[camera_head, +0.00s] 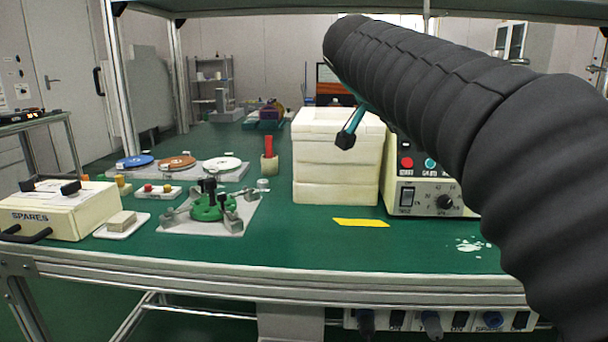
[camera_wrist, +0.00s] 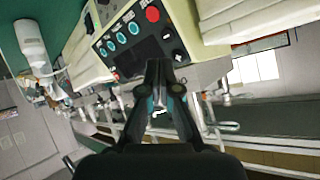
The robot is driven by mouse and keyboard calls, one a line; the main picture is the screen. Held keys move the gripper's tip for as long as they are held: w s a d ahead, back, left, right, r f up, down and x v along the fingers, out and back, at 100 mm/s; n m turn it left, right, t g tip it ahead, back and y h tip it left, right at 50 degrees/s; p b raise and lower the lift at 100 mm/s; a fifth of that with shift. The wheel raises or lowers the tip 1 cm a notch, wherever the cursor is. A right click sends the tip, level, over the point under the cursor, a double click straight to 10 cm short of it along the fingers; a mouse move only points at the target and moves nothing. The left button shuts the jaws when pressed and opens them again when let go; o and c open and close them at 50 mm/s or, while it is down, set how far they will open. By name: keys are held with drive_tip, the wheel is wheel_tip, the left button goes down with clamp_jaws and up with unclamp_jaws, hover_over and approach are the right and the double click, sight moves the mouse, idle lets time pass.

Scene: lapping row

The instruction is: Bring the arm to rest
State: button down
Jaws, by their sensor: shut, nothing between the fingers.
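My gripper (camera_wrist: 164,66) reaches up from the bottom middle of the wrist view, its two dark fingers close together, shut with nothing between them. In the head view my arm, in a black ribbed sleeve, spans the right side, raised above the green bench (camera_head: 300,252). A teal and black piece of my gripper (camera_head: 346,132) shows below the sleeve, in front of the stacked cream blocks (camera_head: 335,190) in the picture. The rest of the gripper is hidden by the arm there.
A control box with knobs (camera_head: 413,198) stands at right, partly behind my arm; its panel also shows in the wrist view (camera_wrist: 135,35). A green fixture (camera_head: 213,207), a SPARES case (camera_head: 58,212) and colored discs (camera_head: 222,163) occupy the left. The front middle is clear around a yellow strip (camera_head: 361,223).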

drive_tip(key=s+a+f+n+g+y, duration=0.1)
drive_tip(key=s+f+n+g+y, duration=0.2)
drive_tip(key=s+f, duration=2.5)
wheel_tip(320, 180, down, 4)
drive_tip(key=n+y, duration=0.3)
drive_tip(key=n, duration=0.4)
drive_tip(key=shift+s+a+r+n+y, duration=0.15)
drive_tip(key=shift+s+r+n+y, duration=0.1)
drive_tip(key=shift+s+n+y, duration=0.05)
